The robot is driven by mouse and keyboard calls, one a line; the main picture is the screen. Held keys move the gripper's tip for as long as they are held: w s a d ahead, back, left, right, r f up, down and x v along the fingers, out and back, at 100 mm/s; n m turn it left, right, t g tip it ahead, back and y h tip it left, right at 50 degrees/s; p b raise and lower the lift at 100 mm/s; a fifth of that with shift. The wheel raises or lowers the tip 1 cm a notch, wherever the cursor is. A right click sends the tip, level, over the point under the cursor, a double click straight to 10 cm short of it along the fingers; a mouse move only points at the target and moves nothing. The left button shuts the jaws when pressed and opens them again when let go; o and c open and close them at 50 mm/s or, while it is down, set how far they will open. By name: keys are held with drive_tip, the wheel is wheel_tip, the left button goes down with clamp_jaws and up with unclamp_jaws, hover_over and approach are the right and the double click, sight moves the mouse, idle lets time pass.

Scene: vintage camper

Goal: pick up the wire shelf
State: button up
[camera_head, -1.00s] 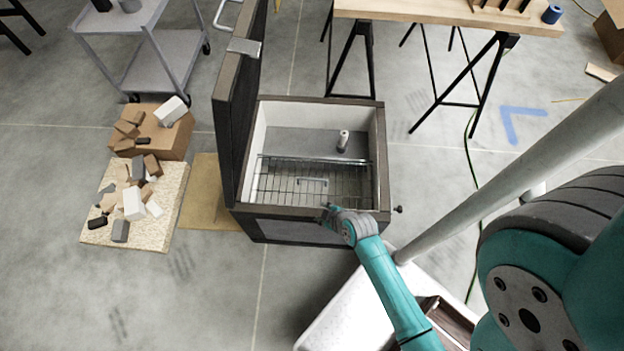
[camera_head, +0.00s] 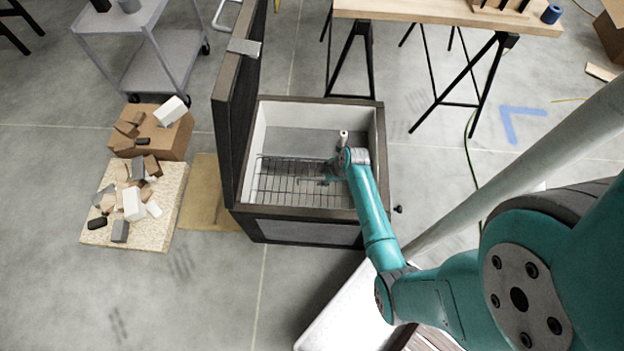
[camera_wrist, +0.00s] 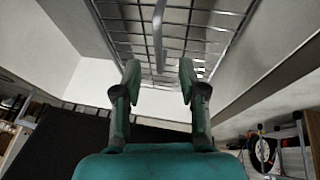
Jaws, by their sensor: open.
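The wire shelf (camera_head: 283,190) is a dark metal grid inside the open box, near the front. It also shows in the wrist view (camera_wrist: 200,32), where a grey handle bar (camera_wrist: 159,25) runs along it between my fingers. My gripper (camera_head: 328,172) reaches into the box over the right part of the shelf. In the wrist view my gripper (camera_wrist: 158,82) has its two fingers apart, with nothing held between them. The arm hides part of the shelf's right side. I cannot tell whether the fingers touch the handle.
The box (camera_head: 300,211) has pale inner walls and its lid (camera_head: 235,110) stands upright at the left. A small white cylinder (camera_head: 343,136) stands behind the shelf. A board with several blocks (camera_head: 150,225) lies to the left. A workbench (camera_head: 450,12) stands behind.

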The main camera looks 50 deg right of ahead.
sight(314, 179)
drive_tip(key=shift+x, duration=1.25)
drive_tip(key=x, duration=0.4)
drive_tip(key=shift+w+a+r, duration=0.15)
drive_tip(key=shift+w, duration=0.3)
drive_tip(key=shift+w+f, duration=0.2)
drive_tip(key=shift+f, duration=0.3)
drive_tip(key=shift+f, duration=0.25)
clamp_jaws()
